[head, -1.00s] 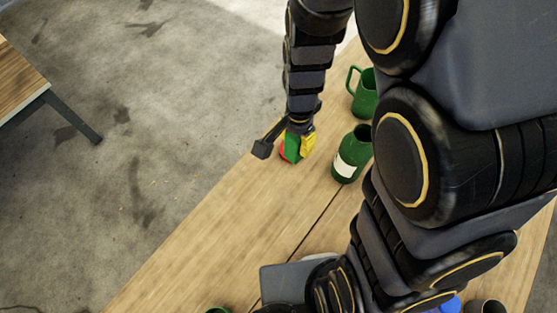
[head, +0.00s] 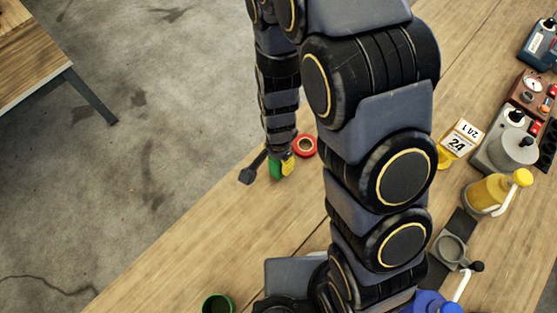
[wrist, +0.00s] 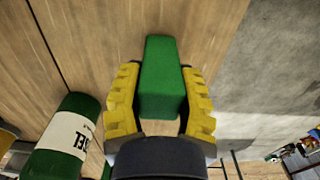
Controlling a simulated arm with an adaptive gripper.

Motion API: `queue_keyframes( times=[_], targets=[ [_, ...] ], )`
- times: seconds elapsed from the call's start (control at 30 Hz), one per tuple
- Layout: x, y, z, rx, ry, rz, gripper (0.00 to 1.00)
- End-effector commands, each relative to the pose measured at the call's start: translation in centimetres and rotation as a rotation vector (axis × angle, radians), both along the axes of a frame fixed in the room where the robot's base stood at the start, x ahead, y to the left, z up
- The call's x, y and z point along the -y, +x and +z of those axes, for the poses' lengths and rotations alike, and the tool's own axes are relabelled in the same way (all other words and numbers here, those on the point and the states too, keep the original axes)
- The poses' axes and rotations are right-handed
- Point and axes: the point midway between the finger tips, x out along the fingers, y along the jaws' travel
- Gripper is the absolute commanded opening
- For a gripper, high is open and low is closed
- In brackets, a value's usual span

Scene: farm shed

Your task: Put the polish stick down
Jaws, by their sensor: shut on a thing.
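The polish stick, a green block (head: 275,169), is held at the end of my arm in the head view. In the wrist view the green block (wrist: 160,78) lies between the yellow fingers of my gripper (wrist: 160,108), which is shut on it. In the head view my gripper (head: 283,166) is low over the wooden table (head: 200,225), near its left edge. I cannot tell whether the block touches the wood.
A red ring-shaped roll (head: 304,146) lies just right of my gripper. A green bottle with a white label (wrist: 70,140) is left of it in the wrist view. A yellow pump bottle (head: 490,192) and instruments stand at the right. The table's front left is mostly bare.

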Motion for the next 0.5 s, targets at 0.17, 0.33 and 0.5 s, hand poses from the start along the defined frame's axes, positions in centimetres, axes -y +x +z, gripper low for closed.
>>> queue_keyframes(
  times=[0.17,0.33,0.5],
  targets=[
    [0.01,-0.02,-1.05,0.0,0.0,0.0,0.02],
    [0.01,-0.01,-1.0,0.001,0.001,0.0,0.02],
    [0.0,0.03,-1.31,0.001,0.0,0.0,0.48]
  ],
)
